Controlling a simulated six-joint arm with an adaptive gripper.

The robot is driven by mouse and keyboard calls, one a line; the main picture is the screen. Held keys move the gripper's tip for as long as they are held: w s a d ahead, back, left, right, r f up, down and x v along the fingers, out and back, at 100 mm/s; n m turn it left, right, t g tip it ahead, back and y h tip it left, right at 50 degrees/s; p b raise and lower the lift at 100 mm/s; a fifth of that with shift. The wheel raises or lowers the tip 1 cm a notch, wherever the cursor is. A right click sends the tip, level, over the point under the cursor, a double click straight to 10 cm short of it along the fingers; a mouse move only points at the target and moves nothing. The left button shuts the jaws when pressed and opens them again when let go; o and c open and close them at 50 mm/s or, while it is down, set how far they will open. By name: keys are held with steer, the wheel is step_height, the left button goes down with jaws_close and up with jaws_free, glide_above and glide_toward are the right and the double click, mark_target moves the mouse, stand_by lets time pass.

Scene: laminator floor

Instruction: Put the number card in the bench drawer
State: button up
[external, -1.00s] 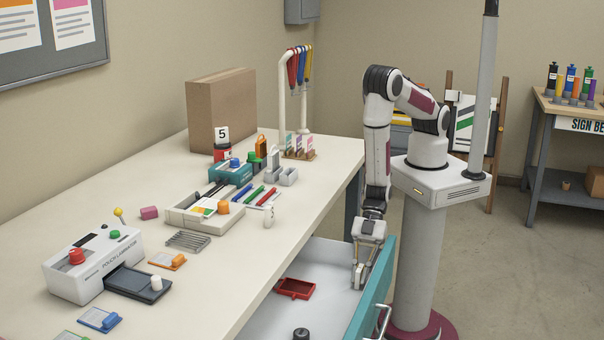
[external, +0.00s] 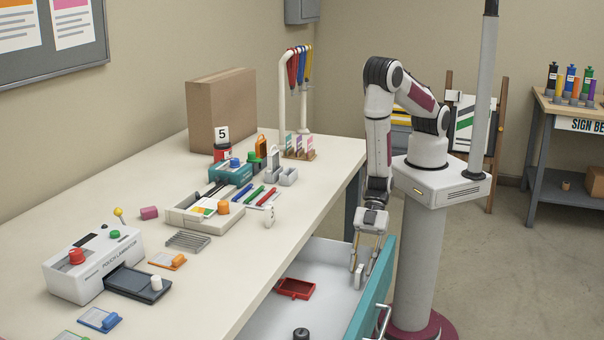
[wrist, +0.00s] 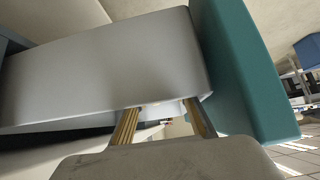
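The teal-fronted bench drawer (external: 372,290) is pulled out, with a white inside. A small pale piece (external: 359,276) stands in it near the front panel; no number can be read on it, so I cannot tell whether it is the number card. My gripper (external: 364,262) is over the drawer, pointing down, its fingers spread just above and beside that piece. In the wrist view, the two fingers (wrist: 162,125) are apart, with a pale edge between their tips.
A red tray (external: 295,289) and a dark round object (external: 301,334) lie in the drawer. The bench top (external: 215,290) beside it carries a pouch laminator (external: 93,262), an organiser tray and pens. The drawer's teal front rises close to my gripper.

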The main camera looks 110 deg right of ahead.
mark_target(362, 246)
steer(key=shift+v, duration=2.35)
steer(key=shift+w, duration=0.1)
steer(key=shift+w+d+r, duration=0.25)
steer(key=shift+w+r, duration=0.1)
steer(key=shift+r, duration=0.25)
steer(key=w+d+r+m+h, duration=0.1)
steer(key=d+r+m+h, duration=0.1)
steer(key=d+r, duration=0.75)
steer(key=d+r+m+h, duration=0.25)
steer(key=d+r, duration=0.35)
steer(key=r, duration=0.6)
steer(key=s+d+r+m, duration=0.1)
steer(key=s+d+r, duration=0.2)
steer(key=s, duration=0.3)
steer(key=s+d+r+m+h, duration=0.1)
steer(key=s+d+r+m, duration=0.1)
steer(key=s+r, duration=0.3)
steer(key=s+d+r+m+h, duration=0.1)
steer(key=s+d+r, duration=0.2)
steer(key=s, duration=0.6)
steer(key=shift+d+r+g, duration=0.3)
steer(key=shift+r+g, duration=0.1)
steer(key=shift+r, duration=0.6)
steer(key=shift+s+m, duration=0.1)
steer(key=shift+m, duration=0.15)
